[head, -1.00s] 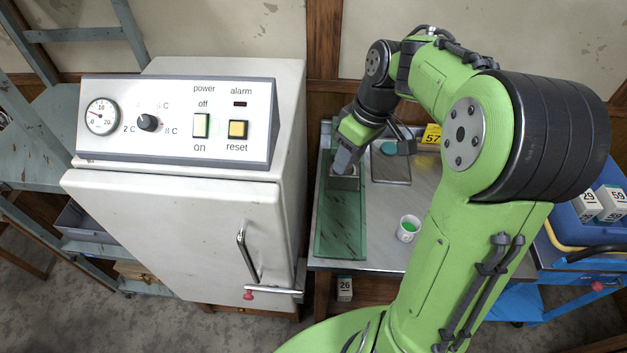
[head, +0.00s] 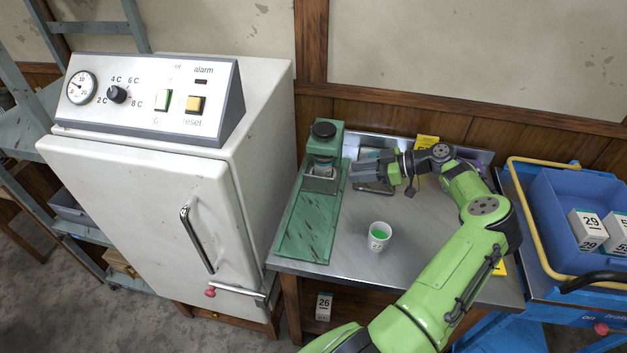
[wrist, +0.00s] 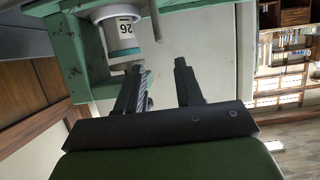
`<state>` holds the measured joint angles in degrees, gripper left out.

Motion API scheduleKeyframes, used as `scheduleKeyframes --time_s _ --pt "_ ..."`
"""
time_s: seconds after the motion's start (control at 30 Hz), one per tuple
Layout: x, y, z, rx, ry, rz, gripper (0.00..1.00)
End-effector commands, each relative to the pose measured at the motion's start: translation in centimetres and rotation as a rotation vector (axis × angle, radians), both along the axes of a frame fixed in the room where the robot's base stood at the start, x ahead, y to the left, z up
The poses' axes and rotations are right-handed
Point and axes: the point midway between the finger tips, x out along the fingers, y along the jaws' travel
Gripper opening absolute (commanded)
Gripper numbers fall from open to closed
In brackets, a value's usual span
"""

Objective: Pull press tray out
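The green press (head: 324,160) with a black knob on top stands on the metal bench, its long green base (head: 305,225) reaching toward me. A metallic tray-like part (head: 320,182) sits low between its posts. I cannot tell whether it is pushed fully in. My gripper (head: 354,172) is just right of the press, pointing left at it. In the wrist view my gripper (wrist: 160,75) has its two fingers apart, with nothing between them.
A white cup with green contents (head: 378,237) stands on the bench (head: 345,250) in front of my arm. A grey plate (head: 373,188) lies partly hidden behind my gripper. The white cabinet (head: 150,200) is close at left; a blue crate (head: 560,215) is at right.

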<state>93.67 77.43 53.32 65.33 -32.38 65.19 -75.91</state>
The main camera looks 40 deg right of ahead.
Motion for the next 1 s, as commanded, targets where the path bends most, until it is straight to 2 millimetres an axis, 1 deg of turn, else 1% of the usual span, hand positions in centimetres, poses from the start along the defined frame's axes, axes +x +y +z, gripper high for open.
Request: scheduleKeyframes --time_s 0.03,0.3,0.4,0.5,0.63,0.87,1.0 --pt "1.0 0.9 -0.7 0.002 0.003 0.006 0.36" --pt "6.0 4.8 -3.3 0.003 0.005 0.004 0.36" --pt "7.6 6.0 -4.2 0.003 0.005 0.004 0.36" --pt "8.7 6.8 -4.7 0.004 0.004 0.002 0.36" --pt "9.4 7.3 -5.0 0.002 0.004 0.002 0.36" --pt "9.4 7.3 -5.0 0.001 0.005 0.001 0.36" --pt "9.4 7.3 -5.0 0.002 0.005 0.000 0.15"
